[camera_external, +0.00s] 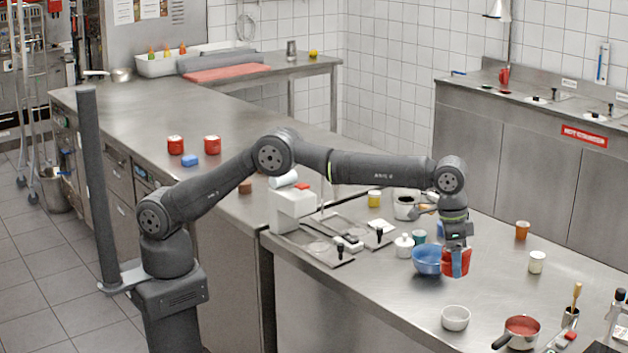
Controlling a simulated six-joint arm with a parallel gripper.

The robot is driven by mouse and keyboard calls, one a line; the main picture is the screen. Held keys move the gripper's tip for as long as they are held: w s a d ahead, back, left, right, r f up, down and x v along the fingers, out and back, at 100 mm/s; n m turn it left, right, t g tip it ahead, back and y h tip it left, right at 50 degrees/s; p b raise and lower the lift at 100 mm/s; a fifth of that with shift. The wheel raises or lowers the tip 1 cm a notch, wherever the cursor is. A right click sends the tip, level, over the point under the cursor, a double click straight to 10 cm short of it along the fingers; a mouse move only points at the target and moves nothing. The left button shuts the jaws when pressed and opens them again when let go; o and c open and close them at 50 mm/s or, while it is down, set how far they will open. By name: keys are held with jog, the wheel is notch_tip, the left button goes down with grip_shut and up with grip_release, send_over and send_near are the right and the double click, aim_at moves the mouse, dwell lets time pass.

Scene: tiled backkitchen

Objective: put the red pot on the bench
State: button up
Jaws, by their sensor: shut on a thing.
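The red pot (457,264) is between the fingers of my gripper (457,247), at the right over the near steel bench. It overlaps the right side of a blue bowl (426,261) in the picture; I cannot tell whether they touch, or whether the pot's base is on the bench or just above it. My gripper points down and is shut on the pot, hiding part of its top. The bench (390,295) is a long steel worktop. A second steel bench (130,110) runs away at the left.
Close by are a white lidded jar (404,246), a cream cup (537,262), an orange cup (522,230) and a white bowl (455,318). A red saucepan (520,331) stands at the front right. Two red containers (175,145) (212,144) stand on the left bench.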

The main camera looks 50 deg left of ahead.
send_over(470, 291)
jog(key=f, duration=0.5)
jog(key=shift+s+a+f, duration=0.15)
jog(key=shift+s+a, duration=0.05)
jog(key=shift+s, duration=0.05)
jog(key=shift+f, duration=2)
jog(key=shift+f, duration=0.15)
jog(key=o, duration=1.2)
jog(key=r, duration=0.4)
jog(key=a+r, duration=0.1)
jog(key=r, duration=0.3)
jog(key=s+r, duration=0.1)
jog(key=r, duration=0.3)
jog(key=shift+s+a, duration=0.1)
jog(key=shift+a, duration=0.05)
